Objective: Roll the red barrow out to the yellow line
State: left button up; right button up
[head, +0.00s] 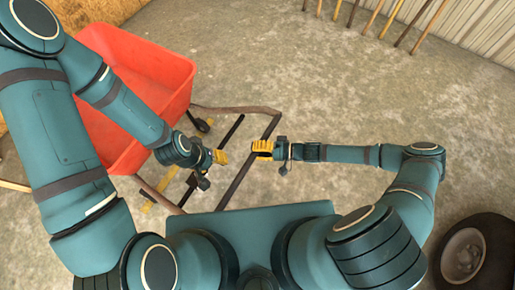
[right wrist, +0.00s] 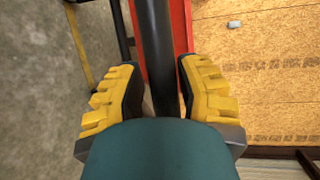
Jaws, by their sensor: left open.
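The red barrow (head: 145,75) stands at the left in the head view, with its dark handle frame (head: 238,178) reaching toward the middle. My left gripper (head: 224,157) is open beside the frame, with nothing seen between its fingers. My right gripper (head: 259,148) is at the frame's right bar. A yellow line (head: 148,206) shows on the floor under the frame, and in the right wrist view (right wrist: 78,45). My left arm hides part of the tub.
A black tyre (head: 474,252) lies at the lower right. Several wooden poles (head: 400,20) lean at the corrugated wall (head: 480,25). A wooden board wall (right wrist: 265,80) is beyond the barrow.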

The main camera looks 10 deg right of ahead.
jog(key=shift+o, duration=1.2)
jog(key=shift+d+r, duration=0.1)
jog(key=shift+d, duration=0.05)
jog(key=v, duration=1.1)
jog(key=shift+d, duration=0.35)
jog(key=shift+s, duration=0.1)
